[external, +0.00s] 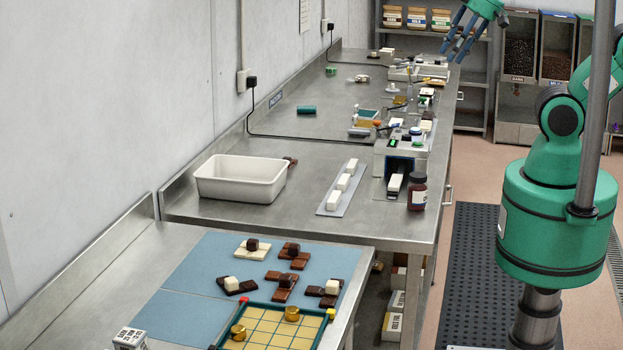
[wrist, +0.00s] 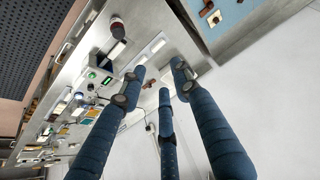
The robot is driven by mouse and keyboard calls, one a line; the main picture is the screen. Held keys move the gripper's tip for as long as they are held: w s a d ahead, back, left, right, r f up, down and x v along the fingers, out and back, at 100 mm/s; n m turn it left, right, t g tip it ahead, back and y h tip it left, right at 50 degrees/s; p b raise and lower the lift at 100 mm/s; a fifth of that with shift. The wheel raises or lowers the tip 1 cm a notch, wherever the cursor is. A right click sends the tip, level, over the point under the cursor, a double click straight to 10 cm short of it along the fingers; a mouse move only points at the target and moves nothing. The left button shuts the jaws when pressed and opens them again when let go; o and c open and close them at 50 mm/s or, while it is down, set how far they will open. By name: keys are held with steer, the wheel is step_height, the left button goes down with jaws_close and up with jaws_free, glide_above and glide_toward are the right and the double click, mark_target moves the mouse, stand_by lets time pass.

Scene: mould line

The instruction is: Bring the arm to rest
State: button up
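My gripper (external: 457,44) shows at the top of the external view, raised above the far part of the steel bench. It has blue fingers on a green hand, and the fingers point down and to the left. In the wrist view my gripper (wrist: 158,76) shows its fingers spread apart with nothing between them. The fingertips touch nothing that I can see. My green arm is at the right of the external view, partly cut off by the frame's edge and crossed by a grey pole.
The steel bench (external: 330,228) holds a white bin (external: 240,190), a tray of white blocks (external: 330,207), a brown bottle (external: 418,192) and a small machine (external: 400,155). Chocolate pieces lie on a blue mat (external: 205,270) in front. Shelves (external: 487,75) stand behind my gripper.

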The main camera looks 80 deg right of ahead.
steer(key=shift+s+f, duration=0.1)
stand_by(0.3)
step_height(320, 180, down, 10)
steer(key=b, duration=0.9)
steer(key=shift+r+b, duration=0.2)
steer(key=shift+b, duration=0.2)
